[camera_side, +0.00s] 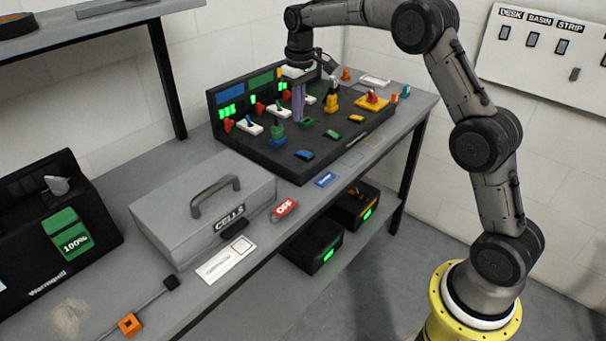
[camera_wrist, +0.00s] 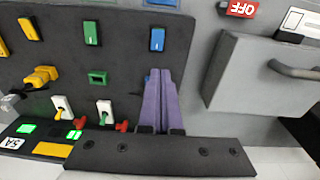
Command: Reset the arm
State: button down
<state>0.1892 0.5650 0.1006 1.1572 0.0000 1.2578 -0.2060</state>
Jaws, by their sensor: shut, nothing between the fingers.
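My arm reaches over from the right in the side view, with its wrist above the dark console (camera_side: 345,140). My gripper (camera_side: 298,118) points down over the console, and its purple fingers are together with nothing between them. The fingers also show in the wrist view (camera_wrist: 159,73), lying close side by side over the dark console surface (camera_wrist: 135,45). Whether the fingertips touch the console is hard to tell.
The console carries several switches and knobs, including a green knob on a blue base (camera_side: 277,133). A grey CELLS box (camera_side: 160,215) with a raised handle (camera_side: 215,188) stands left of it. A red OFF block (camera_side: 285,208) lies at the bench front. A shelf (camera_side: 100,22) is at upper left.

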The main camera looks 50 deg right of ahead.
jog(key=s+a+r+t, duration=0.1)
jog(key=s+a+r, duration=0.15)
jog(key=r, duration=0.35)
jog(key=s+a+r+t, duration=0.1)
jog(key=s+r, duration=0.3)
jog(key=r, duration=0.1)
jog(key=s+a+r+t, duration=0.1)
jog(key=s+a+r, duration=0.15)
jog(key=s, duration=0.35)
jog(key=s+a+r+t, duration=0.1)
jog(key=s+a+r, duration=0.15)
jog(key=s, duration=0.35)
jog(key=s+f, duration=0.5)
jog(key=s, duration=0.4)
jog(key=s+a+f+t, duration=0.1)
jog(key=s+f, duration=0.4)
jog(key=s, duration=0.4)
jog(key=shift+a+f, duration=0.3)
jog(key=shift+f, duration=0.05)
